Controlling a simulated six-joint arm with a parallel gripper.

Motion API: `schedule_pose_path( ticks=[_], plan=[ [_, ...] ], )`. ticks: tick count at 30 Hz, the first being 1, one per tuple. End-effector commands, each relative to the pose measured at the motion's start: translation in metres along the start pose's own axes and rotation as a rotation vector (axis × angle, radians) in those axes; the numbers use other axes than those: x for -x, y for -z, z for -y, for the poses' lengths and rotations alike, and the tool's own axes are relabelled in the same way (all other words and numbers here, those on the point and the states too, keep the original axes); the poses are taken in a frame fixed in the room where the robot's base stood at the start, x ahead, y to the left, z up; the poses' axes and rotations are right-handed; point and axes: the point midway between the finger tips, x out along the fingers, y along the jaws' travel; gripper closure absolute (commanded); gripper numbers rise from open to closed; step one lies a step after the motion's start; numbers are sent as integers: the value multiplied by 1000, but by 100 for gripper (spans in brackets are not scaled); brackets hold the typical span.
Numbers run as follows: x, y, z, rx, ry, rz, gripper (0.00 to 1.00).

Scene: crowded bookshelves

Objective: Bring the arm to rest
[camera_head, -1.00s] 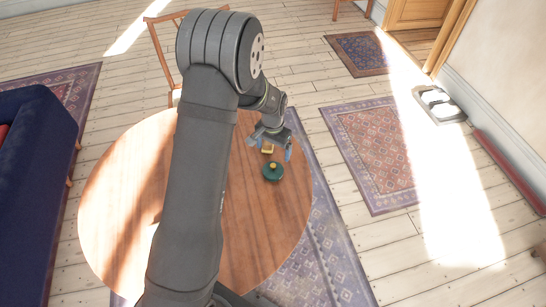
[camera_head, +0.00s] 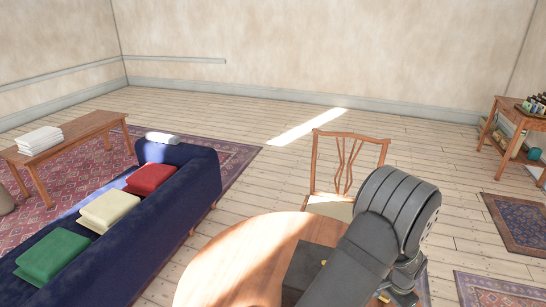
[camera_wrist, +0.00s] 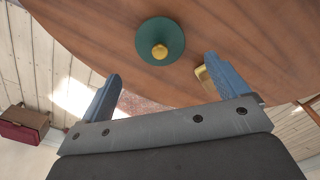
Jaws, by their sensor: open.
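My gripper (camera_wrist: 162,70) shows in the wrist view with its two blue fingers wide apart and nothing between them. It hangs above the round wooden table (camera_head: 240,262), near its edge. A dark green round object with a yellow knob (camera_wrist: 172,30) lies on the table beyond the fingertips. A small yellow object (camera_wrist: 203,76) is partly hidden behind the right finger. In the head view my arm is bent at the lower right, and the gripper is mostly cut off by the bottom edge.
A dark box-like shape (camera_head: 303,266) is beside my arm at the table. A wooden chair (camera_head: 346,160) stands behind the table. A blue sofa (camera_head: 95,245) with coloured cushions is at left, a bench (camera_head: 85,130) behind it. A side table (camera_head: 520,115) stands far right. Open floor lies between.

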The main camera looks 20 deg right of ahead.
Motion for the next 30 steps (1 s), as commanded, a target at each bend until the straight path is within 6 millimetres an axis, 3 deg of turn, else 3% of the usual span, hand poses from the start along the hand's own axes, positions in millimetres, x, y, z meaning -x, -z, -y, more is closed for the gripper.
schedule_pose_path(
  ticks=[12,18,30],
  plan=[
    [-76,-1,0,0,-1,3,8],
    [-48,1,0,0,0,-2,8],
    [-42,0,0,0,0,0,8]
  ],
)
